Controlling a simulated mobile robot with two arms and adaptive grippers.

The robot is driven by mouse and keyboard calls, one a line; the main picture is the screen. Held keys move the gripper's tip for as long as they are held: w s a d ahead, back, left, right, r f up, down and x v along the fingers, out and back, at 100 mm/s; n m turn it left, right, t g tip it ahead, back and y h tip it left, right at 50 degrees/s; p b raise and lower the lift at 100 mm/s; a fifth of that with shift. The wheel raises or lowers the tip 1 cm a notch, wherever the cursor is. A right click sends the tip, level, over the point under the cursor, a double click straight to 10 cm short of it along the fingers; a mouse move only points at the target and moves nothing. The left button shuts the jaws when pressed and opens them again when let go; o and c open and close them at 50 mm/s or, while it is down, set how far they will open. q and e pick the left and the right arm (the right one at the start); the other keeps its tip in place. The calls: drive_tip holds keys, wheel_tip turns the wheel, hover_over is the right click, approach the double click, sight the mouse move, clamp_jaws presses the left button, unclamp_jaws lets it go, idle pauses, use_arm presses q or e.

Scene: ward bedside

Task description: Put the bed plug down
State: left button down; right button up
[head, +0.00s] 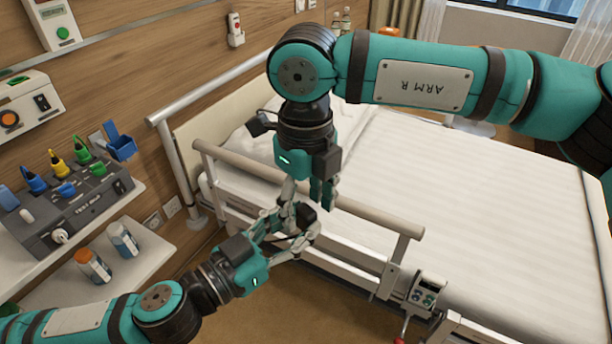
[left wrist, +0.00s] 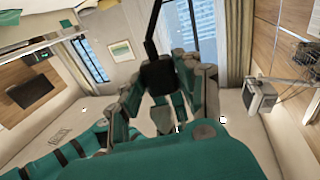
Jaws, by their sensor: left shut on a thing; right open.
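The bed plug (left wrist: 158,76) is a black block with a dark cord rising from it in the left wrist view. It sits between the fingers of my left gripper (left wrist: 160,90), which is shut on it. In the head view my left gripper (head: 287,234) is in front of the bed rail, and its fingers largely hide the plug. My right gripper (head: 308,208) is open and points down close to the left fingers. The two grippers overlap in the head view, so I cannot tell whether they touch.
The bed (head: 480,190) has a side rail (head: 370,212) behind the grippers and a control box (head: 425,290) at its side. At left, a shelf (head: 150,250) holds bottles below a grey device (head: 75,215) with coloured plugs. Bare floor shows below the grippers.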

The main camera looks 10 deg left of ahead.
drive_tip(key=shift+f, duration=1.15)
drive_tip(key=c, duration=1)
use_arm(q)
drive_tip(key=c, duration=0.8)
unclamp_jaws()
use_arm(e)
clamp_jaws()
